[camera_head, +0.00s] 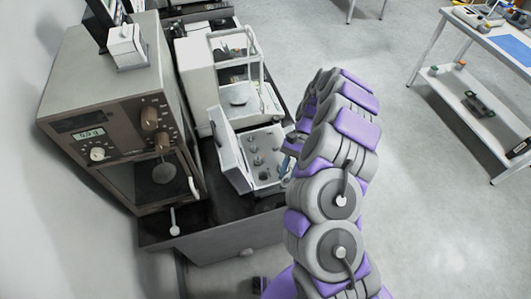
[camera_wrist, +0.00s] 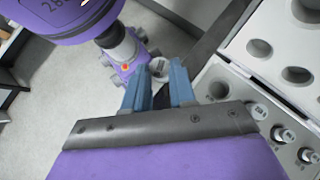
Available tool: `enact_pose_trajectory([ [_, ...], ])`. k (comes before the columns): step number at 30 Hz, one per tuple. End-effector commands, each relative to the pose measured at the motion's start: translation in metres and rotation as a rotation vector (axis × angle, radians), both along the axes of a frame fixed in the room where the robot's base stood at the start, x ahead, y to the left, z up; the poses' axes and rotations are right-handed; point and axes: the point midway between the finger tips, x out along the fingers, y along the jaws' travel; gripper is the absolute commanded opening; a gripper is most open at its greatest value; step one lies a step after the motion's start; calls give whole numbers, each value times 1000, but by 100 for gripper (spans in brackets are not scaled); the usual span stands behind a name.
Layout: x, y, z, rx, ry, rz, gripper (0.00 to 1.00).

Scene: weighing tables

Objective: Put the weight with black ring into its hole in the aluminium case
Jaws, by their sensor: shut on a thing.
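The open aluminium case (camera_head: 270,181) lies on the dark table, its lid (camera_head: 229,150) raised on the left. In the wrist view the white insert (camera_wrist: 245,82) has several empty round holes, and several metal weights (camera_wrist: 283,135) stand in others. My gripper (camera_wrist: 160,82) has blue fingers with a small grey metal weight (camera_wrist: 158,67) at their tips, beside the case. I cannot make out a black ring on it. In the head view my gripper (camera_head: 291,142) is at the case's right edge, partly hidden by my arm.
A white balance (camera_head: 200,65) with a glass-framed pan stands behind the case. A large brown balance (camera_head: 115,110) stands to the left. Open floor (camera_head: 440,200) lies right of the table. Another table (camera_head: 485,45) with objects stands at the far right.

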Motion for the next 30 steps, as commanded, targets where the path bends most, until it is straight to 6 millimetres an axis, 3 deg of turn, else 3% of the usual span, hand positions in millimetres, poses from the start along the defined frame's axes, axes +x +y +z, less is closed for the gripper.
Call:
enact_pose_trajectory([
  [5, 11, 32, 8, -33, -30, -239, 0],
  [9, 31, 58, 16, -79, -51, -444, 0],
  [12, 45, 67, 22, -104, -63, -544, 0],
  [20, 55, 72, 20, -119, -65, -611, 0],
  [30, 54, 71, -5, -120, -65, -608, 0],
])
